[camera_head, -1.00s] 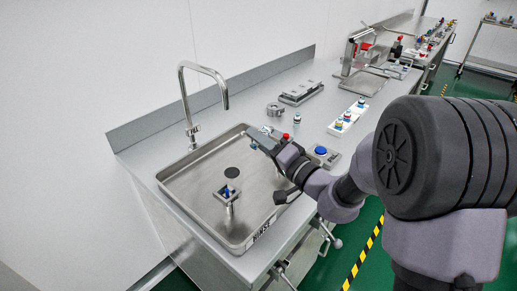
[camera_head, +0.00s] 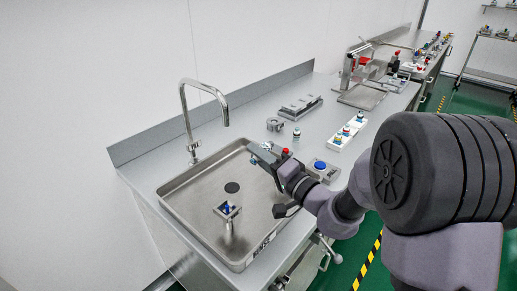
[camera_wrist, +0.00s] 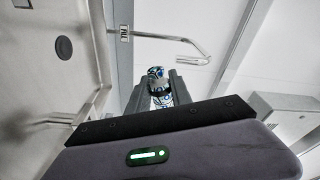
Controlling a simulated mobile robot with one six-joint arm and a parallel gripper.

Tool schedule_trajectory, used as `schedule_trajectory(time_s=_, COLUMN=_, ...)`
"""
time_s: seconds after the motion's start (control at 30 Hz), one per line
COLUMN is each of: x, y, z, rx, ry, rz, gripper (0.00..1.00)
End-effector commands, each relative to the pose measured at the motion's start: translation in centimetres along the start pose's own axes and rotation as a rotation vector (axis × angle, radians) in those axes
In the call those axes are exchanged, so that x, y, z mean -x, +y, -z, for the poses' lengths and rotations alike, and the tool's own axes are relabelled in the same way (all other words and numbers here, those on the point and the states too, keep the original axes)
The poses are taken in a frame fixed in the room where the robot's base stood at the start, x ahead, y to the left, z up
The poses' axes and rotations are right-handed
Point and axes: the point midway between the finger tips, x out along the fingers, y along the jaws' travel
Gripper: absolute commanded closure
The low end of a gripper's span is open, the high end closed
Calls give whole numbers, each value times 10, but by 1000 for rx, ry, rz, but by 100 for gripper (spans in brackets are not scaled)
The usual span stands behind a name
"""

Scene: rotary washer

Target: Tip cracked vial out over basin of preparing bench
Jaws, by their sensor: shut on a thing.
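The cracked vial (camera_wrist: 157,88) shows in the wrist view as a small cylinder with blue, white and dark markings. My gripper (camera_wrist: 157,94) is shut on it, one finger on each side. In the head view my gripper (camera_head: 258,154) is over the right side of the steel basin (camera_head: 185,213), near its rim. The vial is mostly hidden there, so its tilt and any crack cannot be told. The basin also shows at the left of the wrist view, with its dark round drain (camera_wrist: 64,47).
A curved tap (camera_head: 184,110) rises behind the basin. A blue button box (camera_head: 320,167), a small vial (camera_head: 296,133) and white racks (camera_head: 346,132) are on the bench to the right.

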Motion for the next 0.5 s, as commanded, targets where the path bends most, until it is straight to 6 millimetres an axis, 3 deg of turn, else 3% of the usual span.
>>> schedule_trajectory(time_s=0.03, x=0, y=-7, z=2, rx=-55, ry=-1, rz=-10, gripper=100)
schedule_trajectory(time_s=0.5, x=-1, y=-14, z=5, rx=-613, ry=1, rz=-95, gripper=100)
